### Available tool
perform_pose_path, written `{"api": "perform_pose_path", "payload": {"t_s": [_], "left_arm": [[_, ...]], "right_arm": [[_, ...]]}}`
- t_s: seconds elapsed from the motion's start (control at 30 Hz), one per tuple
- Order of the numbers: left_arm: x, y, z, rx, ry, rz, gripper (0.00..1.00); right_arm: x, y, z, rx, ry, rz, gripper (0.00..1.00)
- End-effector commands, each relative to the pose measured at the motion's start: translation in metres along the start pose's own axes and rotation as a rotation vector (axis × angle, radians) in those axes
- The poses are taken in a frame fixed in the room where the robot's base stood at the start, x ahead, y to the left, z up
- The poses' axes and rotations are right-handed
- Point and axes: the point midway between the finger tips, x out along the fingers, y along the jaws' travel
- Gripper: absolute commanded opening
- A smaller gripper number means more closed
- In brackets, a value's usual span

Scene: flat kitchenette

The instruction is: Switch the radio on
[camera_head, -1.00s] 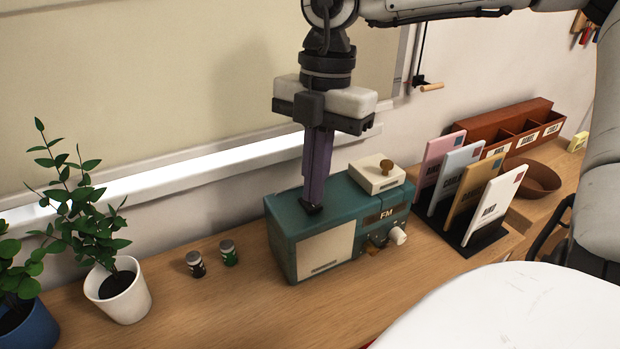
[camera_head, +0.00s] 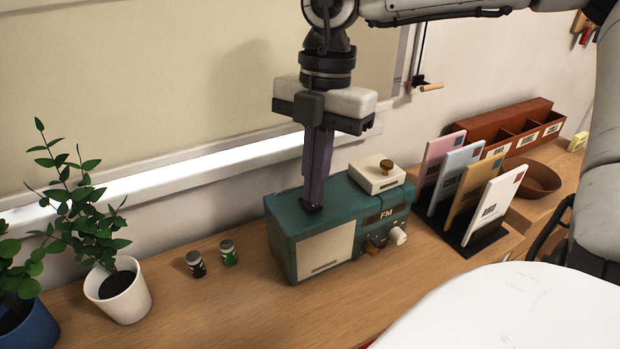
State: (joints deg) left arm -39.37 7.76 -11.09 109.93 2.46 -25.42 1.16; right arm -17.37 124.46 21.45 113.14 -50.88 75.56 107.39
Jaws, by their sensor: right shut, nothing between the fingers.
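The teal radio (camera_head: 290,240) stands on the wooden counter, with a pale speaker panel, an FM dial and several knobs on its front. A white knob (camera_head: 398,236) shows at the right of the front; darker knobs sit left of it. My right gripper (camera_head: 312,206) points straight down, its purple fingers shut and empty. The fingertips are at the left part of the radio's top and appear to touch it or hover just above. Whatever lies directly under the tips is hidden. My left gripper is out of view.
A cream box with a wooden-handled stamp (camera_head: 385,165) sits on the radio's right top. Right of it are a rack of envelopes (camera_head: 487,212), a brown bowl (camera_head: 540,178) and a sorter (camera_head: 515,120). Two small jars (camera_head: 228,253) and potted plants (camera_head: 122,298) stand left.

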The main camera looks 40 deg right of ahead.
Motion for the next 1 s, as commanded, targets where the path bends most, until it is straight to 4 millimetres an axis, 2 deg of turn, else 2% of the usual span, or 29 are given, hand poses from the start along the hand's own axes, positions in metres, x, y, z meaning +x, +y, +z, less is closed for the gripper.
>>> {"api": "perform_pose_path", "payload": {"t_s": [1.0], "left_arm": [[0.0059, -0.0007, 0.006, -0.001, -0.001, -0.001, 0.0]], "right_arm": [[0.0084, 0.0, 0.0013, 0.0, 0.0, 0.0, 0.0]]}}
